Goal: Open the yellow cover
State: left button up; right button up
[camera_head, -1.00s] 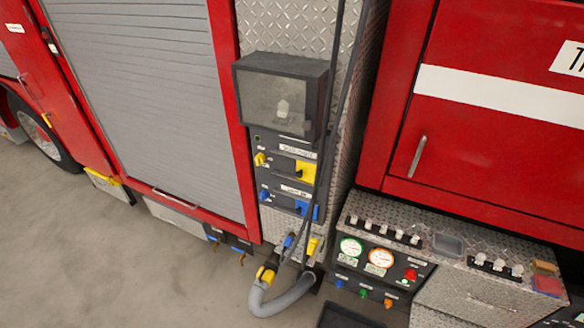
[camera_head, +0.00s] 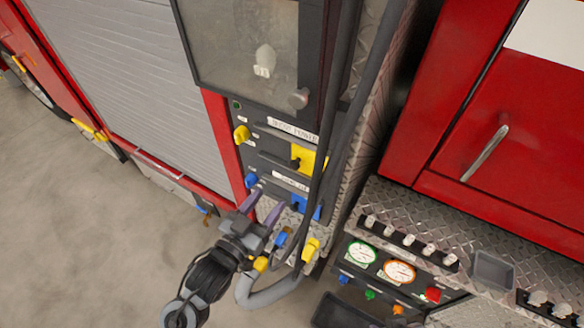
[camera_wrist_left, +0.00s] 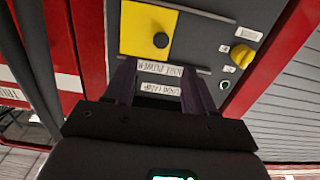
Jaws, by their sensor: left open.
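The yellow cover (camera_head: 308,160) is a flat square on the dark outlet panel, below the upper printed label, with a dark round knob on it. It looks closed. It also shows in the left wrist view (camera_wrist_left: 132,30), above the fingertips. My left gripper (camera_head: 263,204) is open and empty, in front of the lower panel, below and left of the yellow cover in the head view. In the left wrist view its two dark fingers (camera_wrist_left: 158,78) stand apart, with printed labels between them. I cannot tell whether they touch the panel. My right gripper is out of view.
A blue cover (camera_head: 299,203) sits below the yellow one. A yellow knob (camera_head: 241,134) is at the left. A dark box with a clear window (camera_head: 235,50) hangs above. Dark cables (camera_head: 338,120) run down close on the right. A grey hose (camera_head: 275,295) curves below.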

aim_at(293, 166)
pick_arm(q)
jog(key=x, duration=0.6)
jog(key=p+x, duration=0.1)
jog(key=x, duration=0.2)
jog(key=shift+w+a+r, duration=0.1)
jog(key=shift+w+r, duration=0.05)
jog(key=shift+r, duration=0.2)
jog(key=shift+x, duration=0.95)
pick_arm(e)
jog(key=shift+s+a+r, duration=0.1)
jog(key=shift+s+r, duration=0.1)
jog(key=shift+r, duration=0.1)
pick_arm(q)
jog(key=shift+f, duration=0.1)
grip_shut()
